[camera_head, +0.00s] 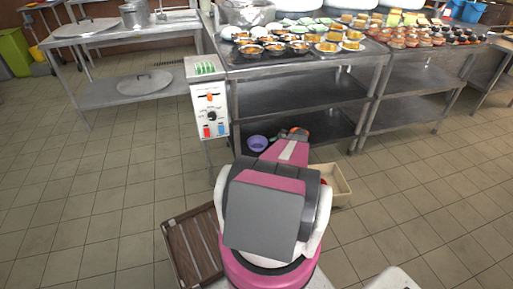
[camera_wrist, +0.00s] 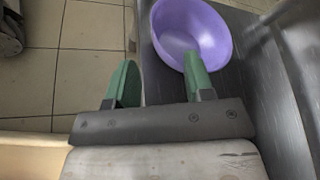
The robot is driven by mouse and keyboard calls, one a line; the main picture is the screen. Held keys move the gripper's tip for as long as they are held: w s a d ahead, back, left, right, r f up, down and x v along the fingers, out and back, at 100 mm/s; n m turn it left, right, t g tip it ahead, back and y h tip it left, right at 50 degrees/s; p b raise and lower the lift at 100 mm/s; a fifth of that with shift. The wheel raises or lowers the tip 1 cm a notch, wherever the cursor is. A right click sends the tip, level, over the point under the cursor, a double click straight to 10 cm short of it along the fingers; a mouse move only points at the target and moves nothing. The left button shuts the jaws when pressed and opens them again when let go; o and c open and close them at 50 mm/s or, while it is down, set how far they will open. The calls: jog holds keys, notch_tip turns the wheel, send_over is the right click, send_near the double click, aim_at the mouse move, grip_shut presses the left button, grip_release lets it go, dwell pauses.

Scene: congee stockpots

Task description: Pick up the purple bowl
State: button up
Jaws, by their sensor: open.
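The purple bowl (camera_head: 257,143) sits at the front left of the dark lowest shelf of the metal table. In the wrist view the bowl (camera_wrist: 188,30) is at the top, just past my fingers, with its open side showing. My gripper (camera_wrist: 161,62) is open with two green fingers. The right finger overlaps the near part of the bowl in the picture; I cannot tell whether it touches. The left finger is left of the bowl, over the floor. In the head view my arm largely hides the gripper.
The bowl's lowest shelf (camera_head: 338,126) has bare room to the right. A control box (camera_head: 209,105) stands at the table's left front corner. A beige bin (camera_head: 334,184) and a brown slatted crate (camera_head: 190,246) are on the floor beside me. Filled bowls crowd the tabletop.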

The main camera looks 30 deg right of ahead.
send_near(255, 149)
jog(key=shift+f+x, duration=0.25)
jog(key=shift+x, duration=1.95)
jog(key=shift+w+d, duration=0.15)
jog(key=shift+d, duration=0.05)
grip_shut()
